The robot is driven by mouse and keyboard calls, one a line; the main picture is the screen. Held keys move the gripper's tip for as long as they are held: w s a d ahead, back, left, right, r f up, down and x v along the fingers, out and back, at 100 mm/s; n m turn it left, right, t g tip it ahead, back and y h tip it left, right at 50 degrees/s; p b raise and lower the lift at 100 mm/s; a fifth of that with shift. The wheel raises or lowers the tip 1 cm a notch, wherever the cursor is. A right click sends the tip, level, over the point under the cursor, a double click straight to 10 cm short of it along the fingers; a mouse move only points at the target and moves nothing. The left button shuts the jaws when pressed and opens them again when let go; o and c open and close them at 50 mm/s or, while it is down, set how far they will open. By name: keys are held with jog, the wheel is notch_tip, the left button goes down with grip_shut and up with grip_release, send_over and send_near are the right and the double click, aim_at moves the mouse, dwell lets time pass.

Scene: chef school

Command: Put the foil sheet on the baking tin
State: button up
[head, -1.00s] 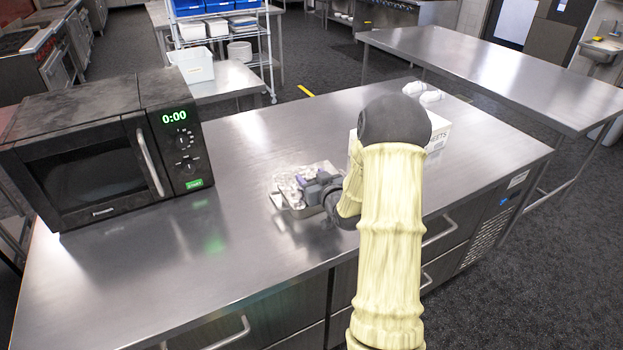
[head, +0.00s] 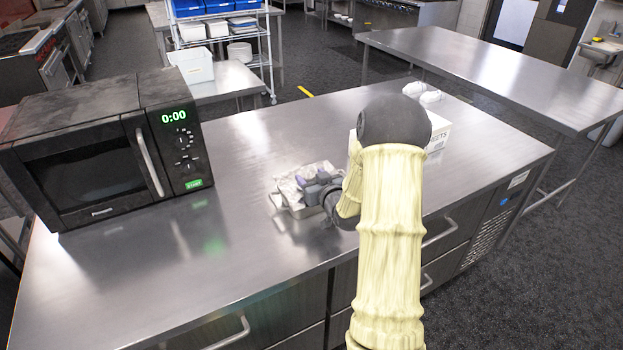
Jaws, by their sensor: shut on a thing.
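The foil sheet (head: 289,188) is a crumpled, shiny silver-white piece on the counter side of my gripper. It lies over or just above the baking tin (head: 276,202), a small shallow metal tin whose left and front rim show on the counter. My gripper (head: 309,183) is over the tin, shut on the foil sheet, with its grey fingers at the right part of the foil. My gripper and arm hide the tin's right side. I cannot tell whether the foil touches the rim all around.
A black microwave (head: 95,150) stands at the left of the steel counter (head: 240,255). A white box (head: 438,136) stands behind my arm, with white rounded items (head: 430,97) beyond it. The counter between microwave and tin is clear.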

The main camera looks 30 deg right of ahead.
jog(key=shift+f+b, duration=0.5)
jog(key=shift+b, duration=0.25)
dwell(0.8)
dwell(0.4)
jog(key=o, duration=1)
jog(key=shift+o, duration=0.2)
jog(key=shift+r, duration=0.1)
jog(key=shift+r+p, duration=2.1)
jog(key=shift+r, duration=1.35)
